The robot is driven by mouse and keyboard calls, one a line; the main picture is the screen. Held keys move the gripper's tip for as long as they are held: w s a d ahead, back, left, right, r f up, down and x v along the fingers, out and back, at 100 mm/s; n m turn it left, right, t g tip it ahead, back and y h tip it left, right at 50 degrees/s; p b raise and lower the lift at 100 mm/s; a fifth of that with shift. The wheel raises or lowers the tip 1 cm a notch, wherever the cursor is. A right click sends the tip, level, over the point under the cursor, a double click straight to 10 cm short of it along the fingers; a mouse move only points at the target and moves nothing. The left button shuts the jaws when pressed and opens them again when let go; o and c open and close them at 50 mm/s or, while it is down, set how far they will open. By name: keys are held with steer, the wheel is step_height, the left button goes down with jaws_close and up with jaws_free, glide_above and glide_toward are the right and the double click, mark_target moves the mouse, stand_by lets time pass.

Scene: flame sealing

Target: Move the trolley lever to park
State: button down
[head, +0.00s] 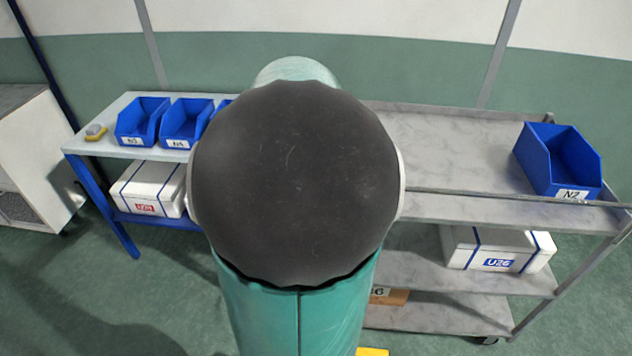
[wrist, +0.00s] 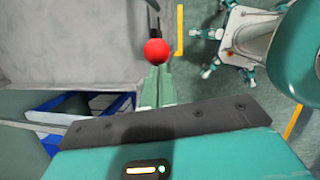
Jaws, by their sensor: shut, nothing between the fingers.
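The lever's red ball knob (wrist: 156,52) shows in the wrist view, on a dark shaft that runs up to the top edge. My gripper (wrist: 157,72) is shut and empty, with its pale green fingertips right at the lower edge of the knob in the picture. I cannot tell whether they touch it. The grey trolley (head: 440,150) stands at the right in the head view. In the head view my own arm covers the middle, and the lever and gripper are hidden. No park marking shows.
A blue bin (head: 560,162) stands on the trolley's top, with a white box (head: 497,249) below. A bench (head: 110,150) at left carries more blue bins (head: 143,121) and a white box (head: 150,189) beneath. Yellow strips (wrist: 180,30) mark the green floor.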

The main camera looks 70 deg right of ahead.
steer(key=s+d+f, duration=0.1)
steer(key=s, duration=0.7)
steer(key=shift+d, duration=0.4)
steer(key=shift+s+f, duration=0.1)
steer(key=shift+f, duration=0.05)
